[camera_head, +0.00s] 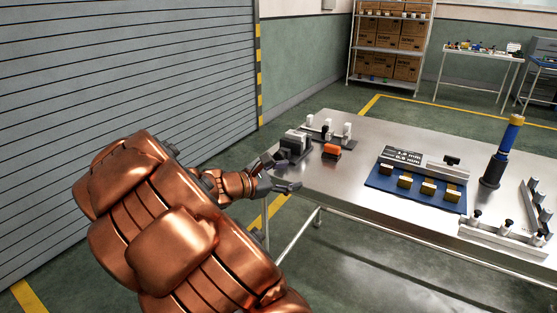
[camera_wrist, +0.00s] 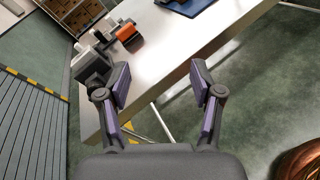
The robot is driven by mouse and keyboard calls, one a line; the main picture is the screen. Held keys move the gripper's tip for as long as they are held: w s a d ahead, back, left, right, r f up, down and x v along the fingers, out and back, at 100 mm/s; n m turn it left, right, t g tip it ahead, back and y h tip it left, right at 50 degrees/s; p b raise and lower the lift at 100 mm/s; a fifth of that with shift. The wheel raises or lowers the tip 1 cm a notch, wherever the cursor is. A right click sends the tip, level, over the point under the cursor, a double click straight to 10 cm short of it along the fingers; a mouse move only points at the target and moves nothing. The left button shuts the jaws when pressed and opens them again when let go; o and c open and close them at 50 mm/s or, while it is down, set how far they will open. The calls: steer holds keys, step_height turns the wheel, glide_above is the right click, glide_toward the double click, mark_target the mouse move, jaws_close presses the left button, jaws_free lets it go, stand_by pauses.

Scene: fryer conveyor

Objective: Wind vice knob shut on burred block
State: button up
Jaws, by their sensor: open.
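A dark grey vice-like fixture (camera_head: 296,144) stands at the left end of the steel table in the head view. It also shows at upper left in the wrist view (camera_wrist: 90,66). I cannot make out its knob, or a burred block between its jaws. Several brass-coloured blocks (camera_head: 427,188) sit on a blue mat (camera_head: 388,183) in the middle of the table. My gripper (camera_head: 284,173) is open and empty at the table's left edge, in front of the fixture and apart from it. In the wrist view, the fingers (camera_wrist: 159,82) stand wide apart, with only table edge and floor between them.
An orange block on a dark base (camera_head: 332,151) sits right of the fixture, with a small rack of white-topped pieces (camera_head: 328,130) behind. A blue and yellow upright tool (camera_head: 500,150) and metal rails (camera_head: 505,240) are at the right. The steel table (camera_head: 345,185) is bare between.

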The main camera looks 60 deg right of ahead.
steer(key=w+d+f+n+t+h, duration=0.1)
steer(key=w+d+n+t+h, duration=0.1)
steer(key=w+d+n, duration=0.25)
steer(key=n+t+h, duration=0.1)
steer(key=n+t, duration=0.3)
steer(key=n, duration=0.3)
glide_toward(278, 158)
steer(key=d, duration=0.3)
steer(key=shift+w+d+f+b, duration=0.1)
steer(key=shift+d+b, duration=0.05)
steer(key=shift+d, duration=1.75)
steer(key=shift+w+d+b, duration=0.1)
steer(key=shift+d+b, duration=0.05)
steer(key=shift+d, duration=1.8)
steer(key=c, duration=1.2)
